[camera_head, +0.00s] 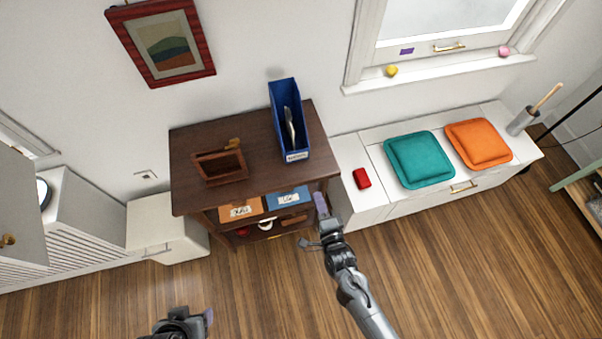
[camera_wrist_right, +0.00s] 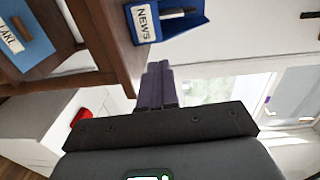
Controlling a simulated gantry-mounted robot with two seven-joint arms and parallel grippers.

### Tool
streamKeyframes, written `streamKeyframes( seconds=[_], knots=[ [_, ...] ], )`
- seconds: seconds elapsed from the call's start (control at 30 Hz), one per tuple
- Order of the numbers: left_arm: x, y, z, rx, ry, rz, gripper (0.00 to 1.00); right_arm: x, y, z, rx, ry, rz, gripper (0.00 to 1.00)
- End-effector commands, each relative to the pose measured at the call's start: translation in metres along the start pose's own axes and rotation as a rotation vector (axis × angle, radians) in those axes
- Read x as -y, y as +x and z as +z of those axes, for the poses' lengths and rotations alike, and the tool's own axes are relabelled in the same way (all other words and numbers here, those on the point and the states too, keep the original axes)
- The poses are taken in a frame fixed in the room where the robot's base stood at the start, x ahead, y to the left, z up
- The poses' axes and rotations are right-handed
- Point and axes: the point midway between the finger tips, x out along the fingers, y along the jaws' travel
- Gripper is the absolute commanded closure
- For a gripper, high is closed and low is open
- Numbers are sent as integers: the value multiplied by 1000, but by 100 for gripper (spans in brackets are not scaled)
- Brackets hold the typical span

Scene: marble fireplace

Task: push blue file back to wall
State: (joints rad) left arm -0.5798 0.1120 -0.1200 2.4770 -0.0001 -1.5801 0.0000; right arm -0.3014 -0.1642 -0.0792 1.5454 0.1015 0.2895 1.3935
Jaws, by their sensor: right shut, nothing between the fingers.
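The blue file (camera_head: 281,100), an upright open-topped holder with a white label, stands on the right part of the dark wooden cabinet top (camera_head: 245,140). Papers and a dark, thin item stick up inside it. In the right wrist view the file (camera_wrist_right: 192,28) shows its NEWS label near the cabinet edge. My right gripper (camera_head: 320,205) is shut and empty, in front of the cabinet's right front corner, apart from the file. Its closed fingertips (camera_wrist_right: 158,72) also show in the wrist view. My left gripper (camera_head: 195,322) is low at the bottom edge, partly cut off.
Orange (camera_head: 240,210) and blue (camera_head: 288,198) labelled boxes are on the shelf below. A white bench to the right holds a red object (camera_head: 361,179) and teal (camera_head: 419,159) and orange cushions (camera_head: 478,144).

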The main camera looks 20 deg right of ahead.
Motion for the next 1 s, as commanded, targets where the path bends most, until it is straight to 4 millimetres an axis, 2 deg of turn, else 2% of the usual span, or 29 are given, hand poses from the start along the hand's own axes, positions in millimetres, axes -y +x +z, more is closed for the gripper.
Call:
streamKeyframes(
  seconds=[0.03, 0.2, 0.53, 1.0],
  knots=[
    [-1, 22, 7, -1, 0, 0, 40, -20, 7, 5, -3, 11, -5, 100],
    [-1, 41, 13, -1, 0, 0, 40, -24, 21, 11, -8, 29, -32, 100],
    [1, 46, 15, -3, 9, -7, 40, -21, 46, 12, -8, 29, -46, 100],
    [1, 55, 18, -3, 11, -9, 40, -17, 130, 11, -7, 29, -46, 100]
  ],
)
